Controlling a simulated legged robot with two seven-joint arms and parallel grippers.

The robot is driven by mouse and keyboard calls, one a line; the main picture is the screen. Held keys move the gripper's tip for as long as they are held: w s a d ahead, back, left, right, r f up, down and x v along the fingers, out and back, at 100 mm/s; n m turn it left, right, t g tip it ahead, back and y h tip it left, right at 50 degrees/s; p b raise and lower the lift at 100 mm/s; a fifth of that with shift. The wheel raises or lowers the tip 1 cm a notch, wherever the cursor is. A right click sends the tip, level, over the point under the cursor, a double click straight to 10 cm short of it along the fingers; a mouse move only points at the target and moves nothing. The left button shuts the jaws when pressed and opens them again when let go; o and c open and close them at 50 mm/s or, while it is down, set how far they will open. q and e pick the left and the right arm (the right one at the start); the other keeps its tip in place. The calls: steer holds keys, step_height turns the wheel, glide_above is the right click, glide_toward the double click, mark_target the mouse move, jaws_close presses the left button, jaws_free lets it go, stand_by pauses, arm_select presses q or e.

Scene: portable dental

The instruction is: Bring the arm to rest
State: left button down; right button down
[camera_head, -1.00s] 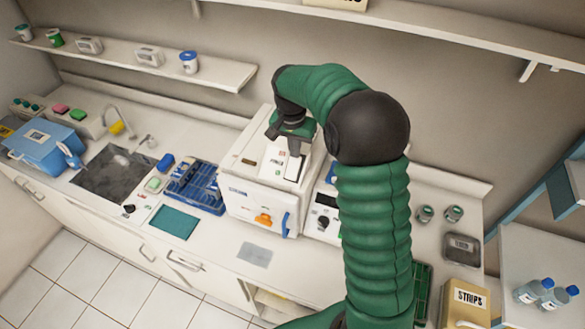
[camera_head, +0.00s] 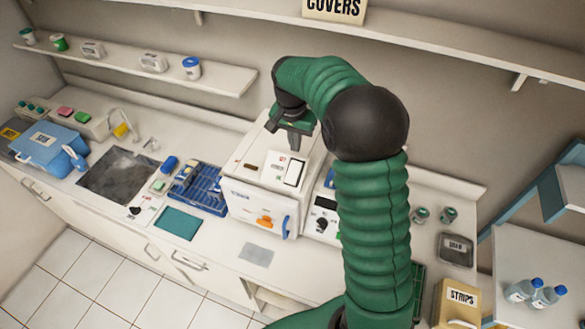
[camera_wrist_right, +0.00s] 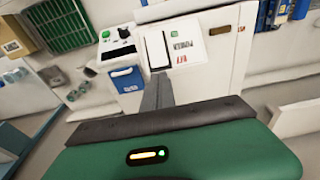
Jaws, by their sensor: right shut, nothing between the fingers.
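My right arm is green and ribbed with a black joint, and rises from the bottom of the head view. My right gripper (camera_head: 286,138) hangs above the top of the white machine (camera_head: 262,205), near its back. Its dark fingers are together with nothing between them, and they look clear of the machine's top. In the right wrist view the dark fingers (camera_wrist_right: 158,92) point at the machine's top panel (camera_wrist_right: 175,47), which has a black-edged white switch and a red label. My left gripper is not in view.
A blue rack (camera_head: 198,187), a teal mat (camera_head: 177,222) and a sink (camera_head: 120,176) lie left along the counter. A grey pad (camera_head: 256,255) lies in front of the machine. A wall shelf (camera_head: 140,68) is behind. A STRIPS box (camera_head: 460,303) stands at the lower right.

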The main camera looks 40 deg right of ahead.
steer(key=shift+r, duration=0.5)
steer(key=s+a+f+n+b, duration=0.4)
steer(key=a+f+b, duration=0.2)
steer(key=f, duration=0.3)
steer(key=s+a+f+n+t+y+b, duration=0.1)
steer(key=s+a+f+n+b, duration=0.3)
steer(key=a+f+b, duration=0.3)
steer(key=s+a+f+n+b, duration=0.4)
steer(key=s+a+f+b, duration=0.2)
steer(key=f, duration=0.6)
steer(key=shift+s+a+f+n+t+b, duration=0.3)
steer(key=shift+a+b, duration=0.35)
steer(key=shift+a, duration=0.75)
steer(key=shift+a+r, duration=0.1)
steer(key=shift+a, duration=0.05)
